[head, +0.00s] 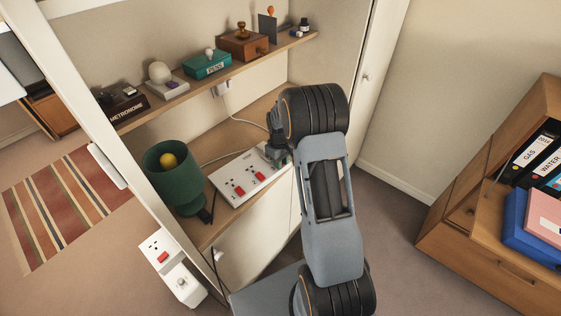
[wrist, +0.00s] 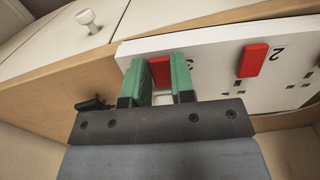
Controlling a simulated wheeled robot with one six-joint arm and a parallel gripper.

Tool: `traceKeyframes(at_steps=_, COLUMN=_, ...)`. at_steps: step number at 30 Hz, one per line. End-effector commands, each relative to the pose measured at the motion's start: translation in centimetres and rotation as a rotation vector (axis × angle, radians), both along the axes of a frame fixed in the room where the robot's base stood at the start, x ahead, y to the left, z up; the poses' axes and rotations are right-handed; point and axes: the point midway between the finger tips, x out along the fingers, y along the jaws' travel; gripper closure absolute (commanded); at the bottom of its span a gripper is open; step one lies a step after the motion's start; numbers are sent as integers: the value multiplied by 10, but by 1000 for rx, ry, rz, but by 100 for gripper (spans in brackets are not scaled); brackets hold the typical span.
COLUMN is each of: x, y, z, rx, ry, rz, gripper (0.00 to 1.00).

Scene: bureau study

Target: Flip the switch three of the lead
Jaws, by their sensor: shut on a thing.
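The lead is a long white socket strip (head: 228,200) lying on the low cabinet's wooden top, and its white face also shows in the wrist view (wrist: 215,60). In the wrist view a red switch (wrist: 161,70), beside the printed 3, sits between the two green fingers of my gripper (wrist: 160,63). The fingers are shut on it from both sides and partly hide it. Whether it is tilted on or off cannot be told. Switch two (wrist: 252,60) is red and stands clear to the right. In the head view my gripper (head: 277,154) is over the strip's far right end, hiding that switch.
A green pot (head: 176,180) with a yellow ball stands left of the strip. A shelf (head: 172,92) above holds several boxes and stamps. Another white socket piece (head: 155,246) is lower left. A wooden cabinet (head: 458,226) with binders stands right, with open floor between.

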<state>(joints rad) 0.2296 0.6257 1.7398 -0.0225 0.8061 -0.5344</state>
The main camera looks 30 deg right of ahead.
Motion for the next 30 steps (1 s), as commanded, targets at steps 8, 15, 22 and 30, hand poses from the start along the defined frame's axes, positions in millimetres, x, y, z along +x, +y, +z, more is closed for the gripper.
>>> traceKeyframes(at_steps=8, x=5, y=2, z=2, rx=-69, ry=206, rz=2, gripper=100)
traceKeyframes(at_steps=15, x=5, y=2, z=2, rx=-85, ry=249, rz=1, gripper=100)
traceKeyframes(at_steps=22, x=5, y=2, z=2, rx=-84, ry=247, rz=1, gripper=72)
traceKeyframes(at_steps=30, x=5, y=2, z=2, rx=-84, ry=246, rz=1, gripper=51)
